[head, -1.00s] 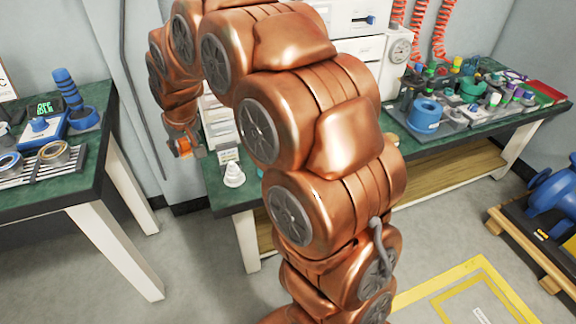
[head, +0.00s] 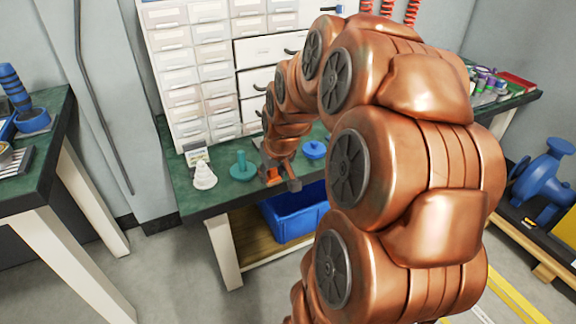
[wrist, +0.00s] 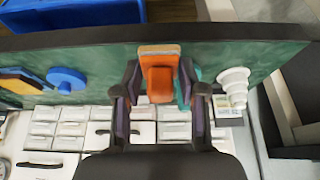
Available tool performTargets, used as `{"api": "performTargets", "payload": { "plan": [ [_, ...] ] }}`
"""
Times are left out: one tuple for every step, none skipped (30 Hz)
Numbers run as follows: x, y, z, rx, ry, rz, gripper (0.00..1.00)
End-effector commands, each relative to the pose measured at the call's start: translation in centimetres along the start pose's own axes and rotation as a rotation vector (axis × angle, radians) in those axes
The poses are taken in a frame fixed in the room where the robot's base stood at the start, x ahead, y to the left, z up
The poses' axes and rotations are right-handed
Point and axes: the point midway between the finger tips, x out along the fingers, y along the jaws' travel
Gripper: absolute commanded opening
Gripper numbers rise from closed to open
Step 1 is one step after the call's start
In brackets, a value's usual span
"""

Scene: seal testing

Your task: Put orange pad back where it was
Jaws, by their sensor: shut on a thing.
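My gripper (head: 280,176) is shut on the orange pad (head: 272,175) and holds it above the green bench top near its front edge. In the wrist view my gripper's fingers (wrist: 158,82) stand on both sides of the orange pad (wrist: 160,68), over the green surface. Part of the pad is hidden by the fingers in the head view. I cannot tell how high it is above the bench.
The green bench (head: 215,197) carries a white stepped cone (head: 203,175), a teal stand (head: 242,168) and a blue round piece (head: 315,150). A drawer cabinet (head: 207,75) stands behind. A blue bin (head: 290,218) sits below. Green surface beside the cone is clear.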

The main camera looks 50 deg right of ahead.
Motion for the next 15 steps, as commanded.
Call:
{"api": "performTargets", "payload": {
  "plan": [
    [0.2, 0.3, 0.2, 0.004, 0.001, 0.001, 0.13],
    [0.2, 0.4, 0.2, 0.004, 0.001, 0.001, 0.13],
    [0.4, 0.7, 0.0, 0.005, 0.002, 0.001, 0.13],
    [0.5, 0.9, -0.2, 0.005, 0.002, 0.002, 0.13],
    [0.7, 1.1, -0.5, 0.005, 0.003, 0.002, 0.13],
    [0.9, 1.5, -0.9, 0.006, 0.003, 0.002, 0.13],
    [1.1, 1.8, -1.2, 0.006, 0.003, 0.002, 0.13],
    [1.3, 2.1, -1.6, 0.007, 0.003, 0.002, 0.13],
    [1.6, 2.6, -2.0, 0.007, 0.004, 0.002, 0.13],
    [1.8, 2.9, -2.4, 0.007, 0.004, 0.002, 0.13],
    [2.0, 3.2, -2.8, 0.006, 0.004, 0.002, 0.13],
    [2.3, 3.7, -3.2, 0.006, 0.003, 0.002, 0.13],
    [2.5, 4.0, -3.5, 0.006, 0.001, 0.002, 0.13],
    [2.7, 4.3, -3.8, 0.005, 0.000, 0.001, 0.13],
    [2.9, 4.7, -4.3, 0.005, 0.000, 0.001, 0.13]
  ]
}}
